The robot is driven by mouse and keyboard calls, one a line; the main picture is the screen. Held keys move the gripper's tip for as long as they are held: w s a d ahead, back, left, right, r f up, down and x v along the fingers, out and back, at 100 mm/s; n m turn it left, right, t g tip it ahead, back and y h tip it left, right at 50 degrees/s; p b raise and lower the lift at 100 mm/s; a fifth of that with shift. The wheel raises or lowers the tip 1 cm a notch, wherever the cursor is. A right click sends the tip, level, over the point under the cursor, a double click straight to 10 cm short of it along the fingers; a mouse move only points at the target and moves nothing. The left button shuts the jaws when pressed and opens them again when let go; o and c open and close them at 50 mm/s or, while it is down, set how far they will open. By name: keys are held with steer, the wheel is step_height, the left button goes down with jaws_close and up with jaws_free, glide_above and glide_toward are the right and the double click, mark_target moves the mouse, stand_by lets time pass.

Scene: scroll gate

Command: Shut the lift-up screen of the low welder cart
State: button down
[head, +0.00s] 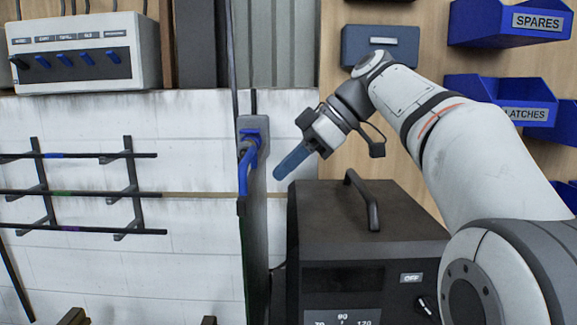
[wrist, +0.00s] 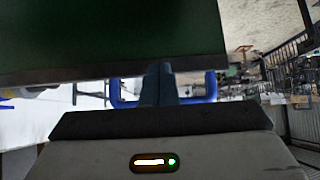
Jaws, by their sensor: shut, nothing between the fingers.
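The low welder cart (head: 330,225) is a dark box at the bottom middle of the head view, with a black top handle, a display and an OFF label. A tall dark green screen (head: 256,235) stands upright at its left, seen nearly edge-on. A blue handle (head: 243,172) sits on a grey plate on the screen. My gripper (head: 279,174) is shut and empty, right of the screen and above the cart. In the wrist view, the shut fingers (wrist: 160,78) overlap the blue handle (wrist: 211,87) below the green screen (wrist: 110,30); contact cannot be told.
A switch box (head: 85,55) and a rack of rods (head: 80,192) are on the white wall at left. Blue bins (head: 500,100) and a dark box (head: 380,45) hang on the wooden wall at right. Open space shows between the gripper and the cart top.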

mark_target(252, 204)
steer(key=shift+d+f+x, duration=0.1)
steer(key=shift+x, duration=1.35)
steer(key=shift+d+f+x, duration=0.1)
steer(key=shift+f+x, duration=0.05)
steer(key=shift+x, duration=1.35)
steer(key=shift+s, duration=0.1)
